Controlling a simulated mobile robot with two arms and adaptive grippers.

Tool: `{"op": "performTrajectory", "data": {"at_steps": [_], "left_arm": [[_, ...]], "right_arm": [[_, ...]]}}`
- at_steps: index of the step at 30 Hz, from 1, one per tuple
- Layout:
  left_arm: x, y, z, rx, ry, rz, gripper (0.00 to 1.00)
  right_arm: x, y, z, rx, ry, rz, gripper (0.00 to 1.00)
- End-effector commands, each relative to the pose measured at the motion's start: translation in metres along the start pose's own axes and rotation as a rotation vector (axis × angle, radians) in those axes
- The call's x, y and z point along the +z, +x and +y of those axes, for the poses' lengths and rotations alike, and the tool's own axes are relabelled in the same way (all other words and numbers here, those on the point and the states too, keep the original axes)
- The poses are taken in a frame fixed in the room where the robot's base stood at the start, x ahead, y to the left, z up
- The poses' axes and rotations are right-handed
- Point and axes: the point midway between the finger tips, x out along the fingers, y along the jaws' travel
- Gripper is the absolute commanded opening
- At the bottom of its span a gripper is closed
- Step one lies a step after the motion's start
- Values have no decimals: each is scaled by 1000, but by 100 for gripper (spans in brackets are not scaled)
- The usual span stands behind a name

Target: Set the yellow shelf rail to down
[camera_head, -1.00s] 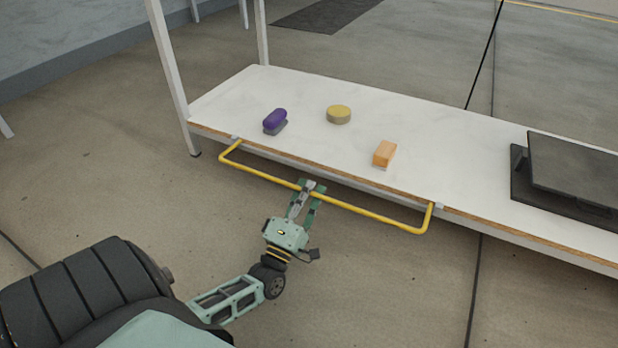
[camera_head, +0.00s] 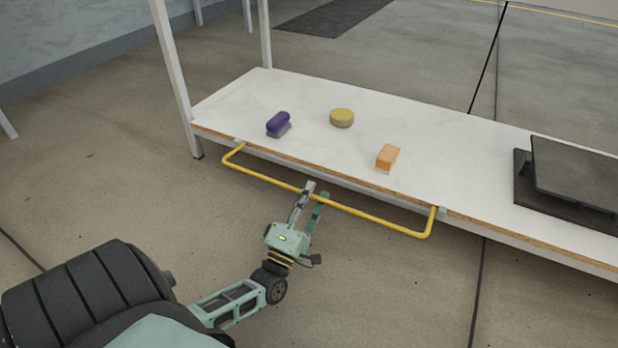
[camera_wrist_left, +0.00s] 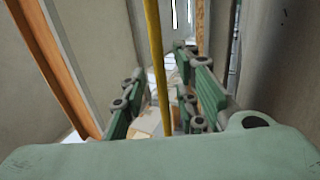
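The yellow shelf rail (camera_head: 370,217) is a long U-shaped bar hinged at both ends on the front edge of the white shelf (camera_head: 250,97). It stands out in front of that edge, with its long bar slightly below the shelf top. My left gripper (camera_head: 315,190) is at the middle of the long bar with its fingers spread apart. In the left wrist view the rail (camera_wrist_left: 155,60) runs between the open green fingers (camera_wrist_left: 165,105), with a gap on both sides. My right gripper is not in view.
On the shelf stand a purple-and-grey object (camera_head: 278,124), a round yellow object (camera_head: 342,118) and an orange block (camera_head: 387,157). A black flat device (camera_head: 570,180) is at the right. The floor before the shelf is clear.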

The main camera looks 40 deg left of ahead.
Motion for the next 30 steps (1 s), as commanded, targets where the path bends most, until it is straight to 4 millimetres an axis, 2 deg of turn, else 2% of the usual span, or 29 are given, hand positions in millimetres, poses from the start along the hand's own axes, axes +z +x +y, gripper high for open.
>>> {"op": "performTrajectory", "data": {"at_steps": [5,8,14,21,27,30], "left_arm": [[0,-4,0,-2,0,0,28],[0,-15,-1,-4,1,0,28],[-1,-59,0,-6,0,1,28],[-1,-111,30,-4,0,1,28],[-1,-143,46,-3,0,1,28],[-1,-152,52,-1,0,1,28]], "right_arm": [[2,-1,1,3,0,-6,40],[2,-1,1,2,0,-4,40],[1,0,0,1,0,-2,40],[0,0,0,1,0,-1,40],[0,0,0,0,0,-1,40],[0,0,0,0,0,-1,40]]}}
